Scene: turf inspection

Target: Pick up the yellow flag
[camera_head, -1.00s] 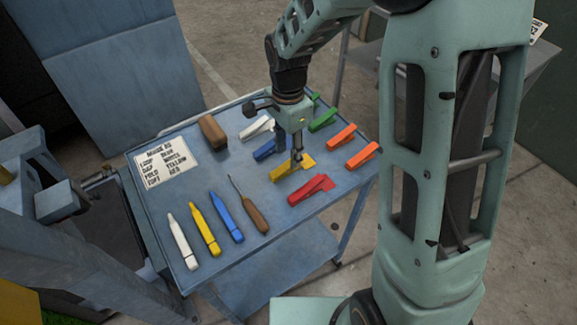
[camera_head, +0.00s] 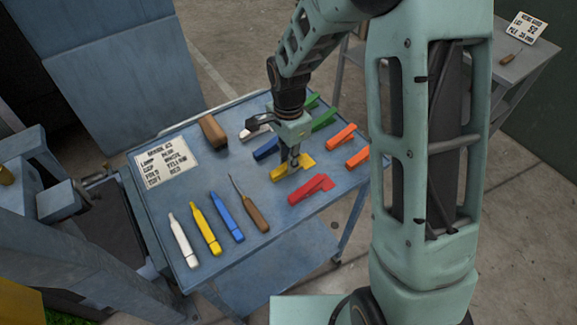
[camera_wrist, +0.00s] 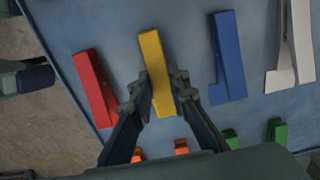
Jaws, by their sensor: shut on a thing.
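The yellow flag (camera_head: 301,170) lies on the blue cart top among other coloured flags. It also shows in the wrist view (camera_wrist: 155,68), upright in the picture between my two fingers. My gripper (camera_head: 293,162) reaches down onto it from above, and in the wrist view my gripper (camera_wrist: 158,92) has a finger against each side of its lower part. The gripper is shut on the yellow flag. I cannot tell whether the flag is clear of the cart top.
A red flag (camera_head: 311,190) and a blue flag (camera_head: 266,148) lie close on either side. Orange flags (camera_head: 341,136), green flags (camera_head: 324,120) and a white flag (camera_wrist: 301,42) are near too. Markers, an awl (camera_head: 254,213), a brown block (camera_head: 212,131) and a sign (camera_head: 166,160) share the cart (camera_head: 285,226).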

